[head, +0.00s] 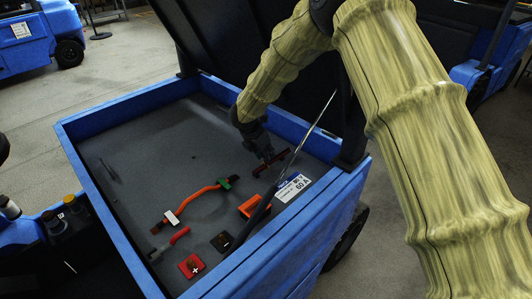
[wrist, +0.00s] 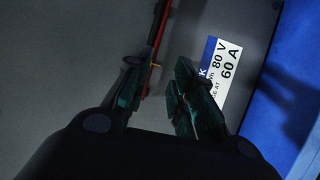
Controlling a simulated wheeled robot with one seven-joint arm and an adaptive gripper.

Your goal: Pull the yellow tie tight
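A thin yellow strip, which may be the yellow tie (wrist: 155,65), shows in the wrist view beside the left finger, crossing a dark red bar (wrist: 154,40). I cannot make out its loop or tail. My gripper (wrist: 158,68) is open, with a gap between its dark green fingers. The left finger is close to the bar; I cannot tell whether they touch. The right finger is in front of a white and blue label (wrist: 226,70). In the head view my gripper (head: 264,155) is low over the bay floor at the dark red bar (head: 273,161); no yellow strip is discernible there.
The blue bay (head: 120,112) has raised walls and a propped dark lid. A thin rod (head: 316,122) rises near my gripper. An orange cable (head: 197,195), an orange block (head: 252,206) and a red plus block (head: 191,265) sit inside. The left floor is mostly clear.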

